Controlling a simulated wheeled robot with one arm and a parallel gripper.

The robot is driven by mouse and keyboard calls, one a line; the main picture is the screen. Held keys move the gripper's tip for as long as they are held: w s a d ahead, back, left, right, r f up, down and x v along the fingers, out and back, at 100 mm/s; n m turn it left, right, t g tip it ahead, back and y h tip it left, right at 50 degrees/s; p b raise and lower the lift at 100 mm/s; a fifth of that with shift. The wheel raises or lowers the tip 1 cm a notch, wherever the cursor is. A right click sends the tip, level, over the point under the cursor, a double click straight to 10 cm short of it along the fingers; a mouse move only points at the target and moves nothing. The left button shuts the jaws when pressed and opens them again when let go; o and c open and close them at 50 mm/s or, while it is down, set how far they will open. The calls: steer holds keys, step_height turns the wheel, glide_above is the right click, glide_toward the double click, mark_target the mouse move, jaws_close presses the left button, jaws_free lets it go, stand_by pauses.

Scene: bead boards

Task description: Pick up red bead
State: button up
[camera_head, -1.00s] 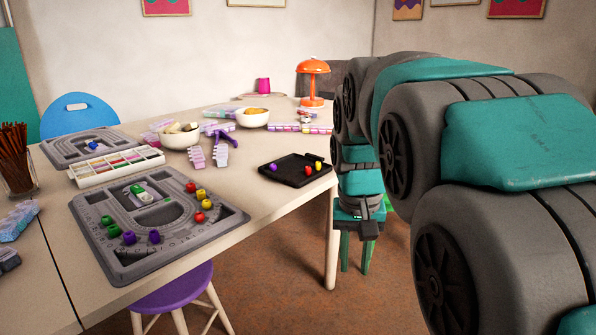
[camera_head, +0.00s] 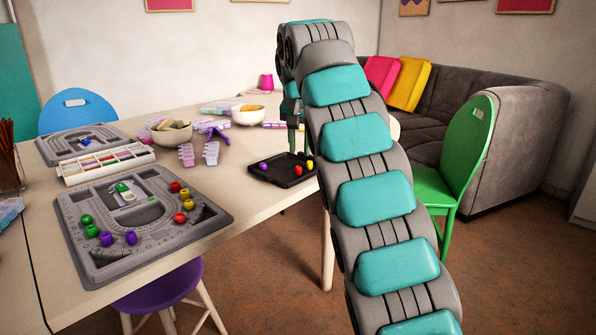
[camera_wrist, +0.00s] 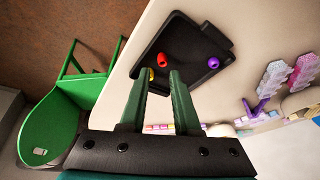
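A red bead (camera_head: 298,170) lies on the small black tray (camera_head: 277,180) at the table's right end, between a purple bead (camera_head: 263,165) and a yellow bead (camera_head: 310,164). In the wrist view the red bead (camera_wrist: 163,60) sits on the tray ahead of my fingertips, with the yellow bead (camera_wrist: 151,75) nearer the left finger and the purple bead (camera_wrist: 213,62) to the right. My gripper (camera_wrist: 159,75) is open and empty, its green fingers apart and pointing toward the tray. In the head view my gripper (camera_head: 293,150) hangs over the tray's far side.
A grey bead board (camera_head: 110,262) with red, yellow, green and purple beads lies at the table's front left. A white bead case (camera_head: 105,163), bowls (camera_head: 248,116) and clear bead boxes stand behind. A green chair (camera_head: 458,160) and a grey sofa (camera_head: 520,130) are to the right.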

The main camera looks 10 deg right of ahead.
mark_target(298, 171)
steer(key=shift+w+x, duration=0.15)
steer(key=shift+x, duration=1.85)
steer(key=shift+w+x, duration=0.15)
steer(key=shift+x, duration=1.85)
steer(key=shift+r, duration=0.15)
steer(key=shift+c, duration=0.3)
jaws_close()
